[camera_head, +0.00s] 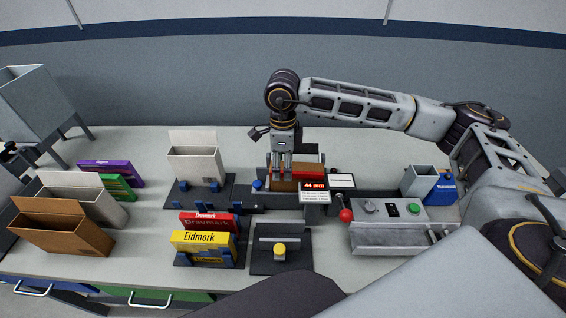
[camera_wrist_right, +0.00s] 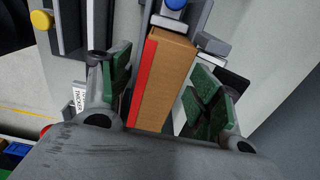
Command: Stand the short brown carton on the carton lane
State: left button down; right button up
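An open-topped brown carton (camera_head: 62,237) stands at the front left of the table; I take it for the short brown carton. My right gripper (camera_head: 282,172) is far to its right, pointing down at the middle station. In the right wrist view my right gripper (camera_wrist_right: 160,92) has its green pads apart, either side of a brown box with a red side (camera_wrist_right: 163,80). A gap shows at the left pad; contact at the right pad is unclear. This box (camera_head: 310,172) shows brown and red under the gripper. I cannot tell which surface is the carton lane. My left gripper is not in view.
Two open white cartons (camera_head: 92,203) (camera_head: 195,168) stand nearby, one in a dark holder. Yellow (camera_head: 203,240) and red (camera_head: 210,221) boxes sit in blue-clipped holders. A "44 mm" display (camera_head: 314,186), a red-knobbed lever (camera_head: 346,216) and a control box (camera_head: 395,238) are right of the station.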

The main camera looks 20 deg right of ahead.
jog(key=shift+w+r, duration=0.1)
notch_tip(320, 180, up, 12)
dwell(1.0)
dwell(0.6)
